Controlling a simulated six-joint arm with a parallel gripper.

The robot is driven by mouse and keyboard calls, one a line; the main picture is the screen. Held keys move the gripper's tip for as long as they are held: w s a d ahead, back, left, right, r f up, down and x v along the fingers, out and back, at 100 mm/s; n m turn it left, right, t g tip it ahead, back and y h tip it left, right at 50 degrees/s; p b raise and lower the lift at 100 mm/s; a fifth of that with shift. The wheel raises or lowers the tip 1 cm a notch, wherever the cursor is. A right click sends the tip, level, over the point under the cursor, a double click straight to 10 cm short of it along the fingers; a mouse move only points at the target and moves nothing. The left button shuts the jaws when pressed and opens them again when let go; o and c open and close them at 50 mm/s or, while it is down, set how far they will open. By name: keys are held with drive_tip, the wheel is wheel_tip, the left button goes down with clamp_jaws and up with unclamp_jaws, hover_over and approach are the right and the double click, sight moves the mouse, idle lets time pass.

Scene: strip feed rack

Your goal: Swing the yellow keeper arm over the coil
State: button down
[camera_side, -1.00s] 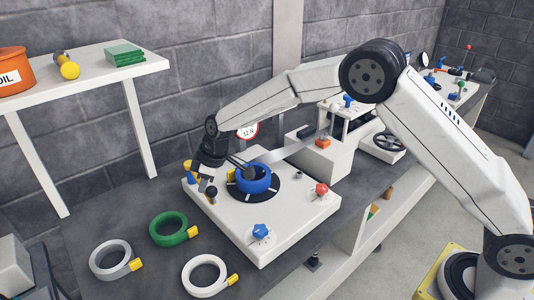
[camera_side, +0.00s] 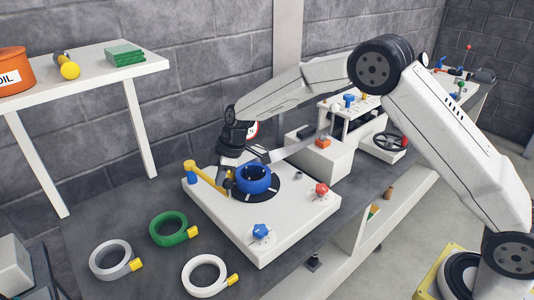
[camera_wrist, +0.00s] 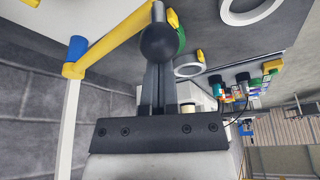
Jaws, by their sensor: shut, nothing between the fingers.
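The blue coil (camera_side: 253,181) sits on a black round plate on the white feed rack. The yellow keeper arm (camera_side: 205,175) reaches from its pivot at the rack's left corner toward the coil's left side; its free end appears beside the coil, not across it. In the wrist view the keeper arm (camera_wrist: 120,40) runs from a blue-capped pivot (camera_wrist: 77,48) to a dark round knob (camera_wrist: 159,43). My gripper (camera_side: 230,185) is shut and empty, low by the arm's free end. In the wrist view the knob overlaps my fingertips; I cannot tell whether they touch.
A blue knob (camera_side: 261,231) and a red knob (camera_side: 321,189) stand on the rack. Green (camera_side: 169,230), grey (camera_side: 110,260) and white (camera_side: 204,276) rings lie on the dark bench at front left. A white block with an orange part (camera_side: 323,142) stands behind right.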

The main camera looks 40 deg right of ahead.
drive_tip(key=d+n, duration=0.2)
drive_tip(key=d, duration=0.1)
drive_tip(key=w+d+n+g, duration=0.1)
drive_tip(key=d+n, duration=0.1)
drive_tip(key=d, duration=0.1)
drive_tip(key=w+d+n+g, duration=0.1)
drive_tip(key=d+n, duration=0.1)
drive_tip(key=d, duration=0.1)
drive_tip(key=shift+w, duration=0.25)
drive_tip(key=shift+w+d+n, duration=0.15)
drive_tip(key=shift+w+d, duration=0.3)
drive_tip(key=shift+d, duration=0.2)
drive_tip(key=shift+w+d+n, duration=0.15)
drive_tip(key=shift+w+d, duration=0.25)
drive_tip(key=shift+d, duration=0.25)
drive_tip(key=shift+a, duration=0.15)
wheel_tip(320, 180, up, 10)
drive_tip(key=shift+s+a, duration=0.1)
idle(0.5)
